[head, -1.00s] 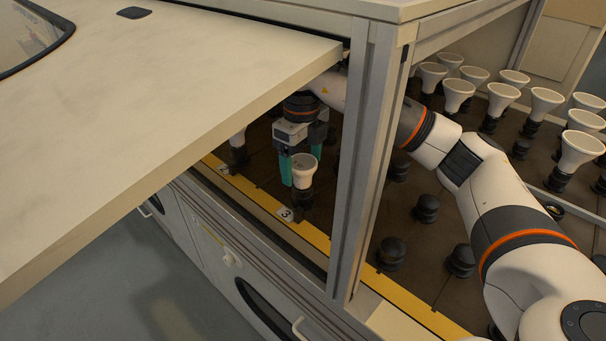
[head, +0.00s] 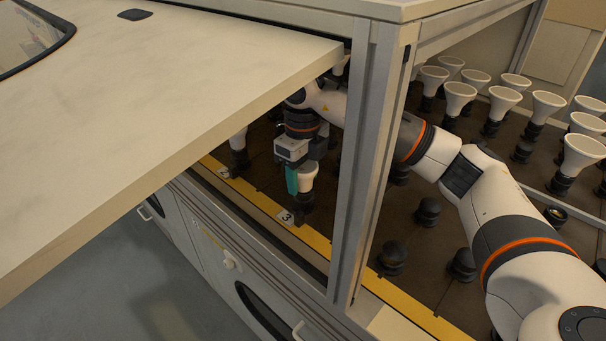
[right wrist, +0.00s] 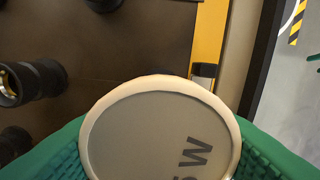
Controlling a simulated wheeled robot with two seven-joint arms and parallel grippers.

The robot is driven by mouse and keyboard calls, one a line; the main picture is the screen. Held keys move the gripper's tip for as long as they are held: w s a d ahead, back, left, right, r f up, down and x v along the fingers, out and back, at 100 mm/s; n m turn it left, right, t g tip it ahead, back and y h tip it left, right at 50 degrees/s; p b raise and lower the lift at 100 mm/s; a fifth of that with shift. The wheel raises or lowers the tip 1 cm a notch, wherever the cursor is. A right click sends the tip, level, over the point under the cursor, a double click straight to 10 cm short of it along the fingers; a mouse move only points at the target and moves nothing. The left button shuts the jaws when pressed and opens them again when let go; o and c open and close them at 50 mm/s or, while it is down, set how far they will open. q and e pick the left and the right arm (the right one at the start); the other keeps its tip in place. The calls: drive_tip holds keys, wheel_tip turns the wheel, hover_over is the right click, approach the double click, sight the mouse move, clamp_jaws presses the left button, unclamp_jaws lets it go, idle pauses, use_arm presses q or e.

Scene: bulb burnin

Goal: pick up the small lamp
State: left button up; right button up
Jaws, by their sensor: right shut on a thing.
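The small lamp (head: 308,172), a white reflector bulb, stands upright at the black socket by the label 3, near the yellow edge strip. My right gripper (head: 301,182) is shut on it from above. One green finger shows beside the lamp in the head view; the other is hidden. In the right wrist view the lamp's round pale face (right wrist: 160,140), with part of its lettering, sits between both green finger pads. Whether its base is still in the socket I cannot tell. My left gripper is out of view.
A cabinet post (head: 365,160) stands in front of my right arm. A pale panel (head: 150,110) covers the left. Another lamp (head: 239,140) stands to the left by the strip. Empty black sockets (head: 391,252) and several larger white lamps (head: 582,152) are on the right.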

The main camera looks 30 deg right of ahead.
drive_tip(key=shift+r, duration=0.45)
drive_tip(key=r, duration=0.2)
drive_tip(key=r+p, duration=0.1)
drive_tip(key=shift+a, duration=0.25)
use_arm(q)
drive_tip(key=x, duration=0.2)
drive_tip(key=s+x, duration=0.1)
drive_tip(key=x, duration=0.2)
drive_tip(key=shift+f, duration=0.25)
use_arm(e)
drive_tip(key=s+a, duration=0.3)
drive_tip(key=a, duration=0.5)
drive_tip(key=s+a, duration=0.3)
drive_tip(key=a, duration=0.5)
drive_tip(key=shift+a+f, duration=0.15)
drive_tip(key=shift+a, duration=0.1)
